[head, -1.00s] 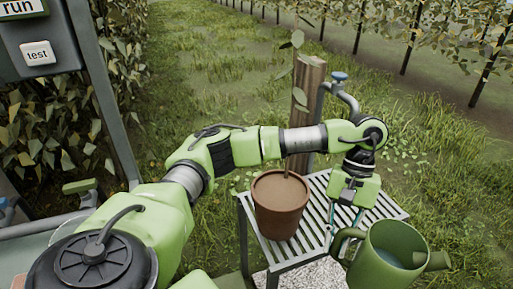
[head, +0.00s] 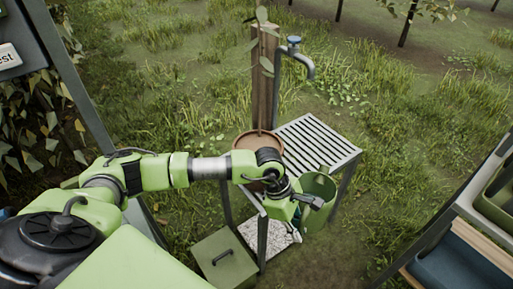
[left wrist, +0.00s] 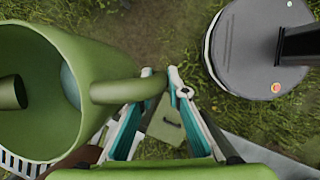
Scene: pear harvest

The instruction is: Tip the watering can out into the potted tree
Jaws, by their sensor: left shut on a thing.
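The green watering can (head: 322,190) hangs from my left gripper (head: 297,234), in front of the slatted bench's right part. Its mouth faces mostly up. In the left wrist view the can (left wrist: 95,50) fills the left side, with a grey-blue surface inside it. My left gripper (left wrist: 163,84) is shut on the can's handle (left wrist: 122,91). The potted tree stands on the bench, left of the can; its brown pot (head: 243,146) is partly hidden behind my left arm. Its thin stem and a few leaves (head: 265,42) rise in front of a wooden post. My right gripper is not in view.
The slatted bench (head: 318,142) has bare room right of the pot. A tap (head: 295,55) stands behind it. A green box (head: 222,260) sits at lower left. A rack with a blue crate (head: 455,262) stands at right. Grass lies between.

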